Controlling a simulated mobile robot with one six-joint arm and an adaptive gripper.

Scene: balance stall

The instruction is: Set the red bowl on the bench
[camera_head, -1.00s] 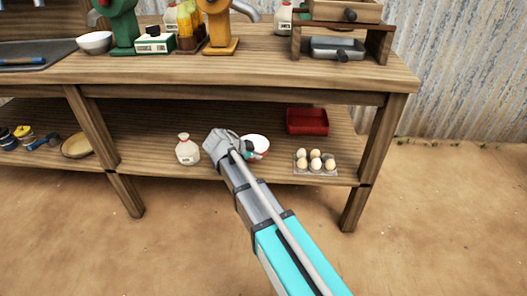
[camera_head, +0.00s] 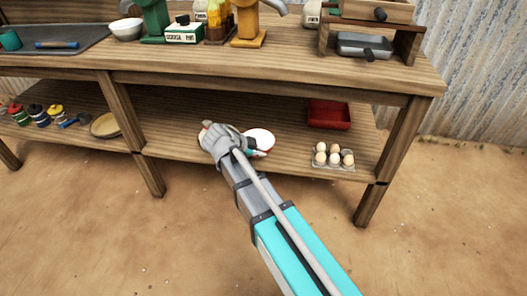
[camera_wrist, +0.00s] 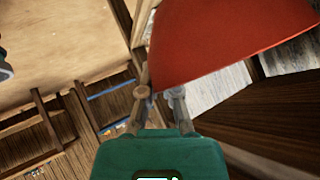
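The red bowl (camera_head: 259,139) shows its white inside and a red edge in the head view, in front of the lower shelf. My gripper (camera_head: 240,147) is at its left side, and the wrist partly hides the bowl. In the wrist view the bowl's red outer side (camera_wrist: 225,40) fills the upper right, with its edge between my two fingertips (camera_wrist: 158,93). The gripper looks shut on that edge. The wooden bench (camera_head: 290,65) has its top above and behind the gripper. Whether the bowl touches the shelf is hard to tell.
The lower shelf (camera_head: 290,130) holds an egg carton (camera_head: 333,156), a red tray (camera_head: 329,114) and a mostly hidden white jug (camera_head: 206,125). On the bench top stand a white bowl (camera_head: 127,29), a green scale (camera_head: 154,20) and an orange one (camera_head: 248,28). The front strip of the top is clear.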

